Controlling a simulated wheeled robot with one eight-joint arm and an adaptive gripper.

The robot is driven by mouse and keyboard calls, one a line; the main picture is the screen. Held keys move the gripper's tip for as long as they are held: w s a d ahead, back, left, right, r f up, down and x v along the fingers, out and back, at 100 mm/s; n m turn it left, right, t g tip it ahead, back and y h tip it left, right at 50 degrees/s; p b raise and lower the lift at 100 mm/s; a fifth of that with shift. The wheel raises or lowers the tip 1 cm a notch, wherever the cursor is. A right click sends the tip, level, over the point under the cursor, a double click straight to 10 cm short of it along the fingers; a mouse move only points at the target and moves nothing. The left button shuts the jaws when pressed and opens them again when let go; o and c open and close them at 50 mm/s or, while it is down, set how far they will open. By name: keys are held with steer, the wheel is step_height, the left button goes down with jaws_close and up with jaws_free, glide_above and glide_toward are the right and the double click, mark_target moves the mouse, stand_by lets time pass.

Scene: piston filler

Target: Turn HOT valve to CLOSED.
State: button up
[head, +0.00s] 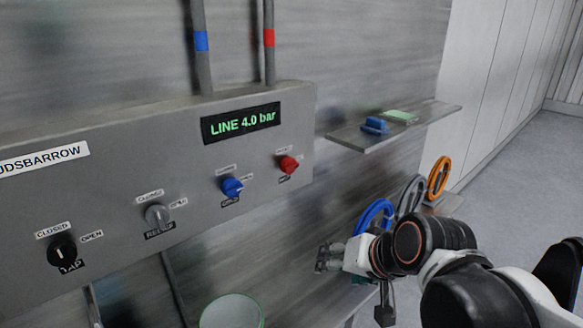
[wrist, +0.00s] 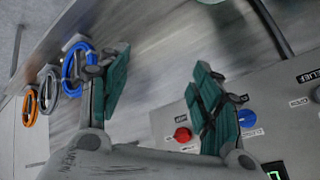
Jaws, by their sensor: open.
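The red knob (head: 288,164), apparently the HOT valve by its colour, is at the right end of the grey panel in the head view. Its small labels are too blurred to read, and I cannot tell exactly where its handle points. In the wrist view the red knob (wrist: 183,134) sits beyond the open fingers, near the right finger. My gripper (head: 328,258) is below and right of the knob in the head view, apart from it. In the wrist view my gripper (wrist: 160,68) has its two green-padded fingers wide apart with nothing between them.
A blue knob (head: 232,187), a grey relief knob (head: 158,216) and a black tap knob (head: 62,251) line the panel. A display (head: 241,123) reads LINE 4.0 bar. A shelf (head: 365,145) juts out at right. Blue (head: 373,216), grey and orange rings (head: 439,177) hang near my arm.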

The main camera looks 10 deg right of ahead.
steer(key=w+a+r+m+t+y, duration=0.2)
steer(key=w+a+m+y, duration=0.15)
steer(key=w+m, duration=0.6)
steer(key=m+t+y+p, duration=0.1)
steer(key=m+t+y, duration=0.3)
steer(key=m+t, duration=0.3)
glide_toward(291, 167)
steer(key=shift+m+g, duration=0.35)
steer(key=shift+g, duration=0.35)
steer(key=b+x, duration=0.1)
steer(key=x, duration=0.2)
steer(key=b+x, duration=0.1)
steer(key=x, duration=0.2)
steer(key=r+x, duration=0.1)
steer(key=x, duration=0.2)
steer(key=shift+w+d+b, duration=0.1)
steer(key=shift+w+b, duration=0.05)
steer(key=shift+b, duration=0.25)
steer(key=shift+c, duration=0.6)
steer(key=c, duration=0.9)
